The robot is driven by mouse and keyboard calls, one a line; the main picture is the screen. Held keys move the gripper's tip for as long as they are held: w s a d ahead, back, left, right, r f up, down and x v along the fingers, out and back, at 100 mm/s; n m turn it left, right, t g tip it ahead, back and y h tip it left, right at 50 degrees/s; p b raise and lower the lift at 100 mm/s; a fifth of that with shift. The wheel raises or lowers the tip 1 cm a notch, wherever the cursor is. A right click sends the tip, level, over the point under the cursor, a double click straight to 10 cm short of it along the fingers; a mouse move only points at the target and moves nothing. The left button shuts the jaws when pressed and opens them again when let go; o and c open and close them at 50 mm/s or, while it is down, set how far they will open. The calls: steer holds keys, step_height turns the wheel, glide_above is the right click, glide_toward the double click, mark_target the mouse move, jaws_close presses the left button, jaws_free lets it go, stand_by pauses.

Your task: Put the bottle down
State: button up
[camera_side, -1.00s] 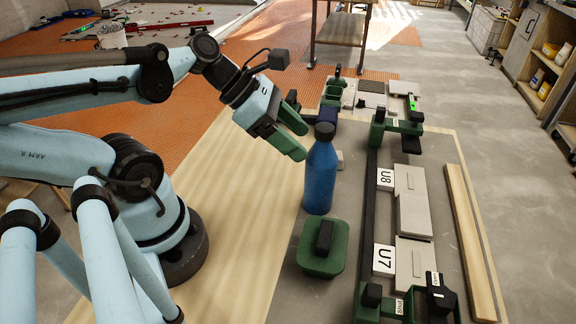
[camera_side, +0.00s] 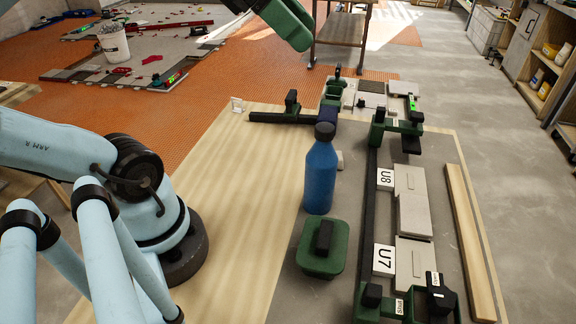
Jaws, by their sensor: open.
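A blue bottle (camera_side: 320,178) with a dark cap stands upright on the grey board, near the edge of the pale wooden surface. My gripper (camera_side: 296,40) shows only in part at the top of the side view, well above and behind the bottle. Its green fingers are apart from the bottle and hold nothing that I can see. The upper part of my arm is out of the picture.
A green block with a black handle (camera_side: 322,248) sits just in front of the bottle. Right of it are grey tiles (camera_side: 413,212), labels U8 and U7, a dark rail and a wooden strip (camera_side: 469,240). The pale wooden surface (camera_side: 235,190) to the left is mostly clear.

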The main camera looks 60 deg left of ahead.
steer(key=m, duration=0.2)
steer(key=m+g+y, duration=0.5)
steer(key=m+g, duration=0.2)
steer(key=m, duration=2)
glide_above(324, 127)
steer(key=w, duration=0.1)
steer(key=f, duration=0.1)
step_height(324, 127, down, 11)
steer(key=shift+d+r, duration=0.1)
steer(key=shift+d, duration=0.05)
steer(key=shift+s+f, duration=0.25)
steer(key=shift+f, duration=1.15)
steer(key=shift+s+f, duration=0.2)
steer(key=shift+f, duration=1.2)
steer(key=shift+c, duration=0.3)
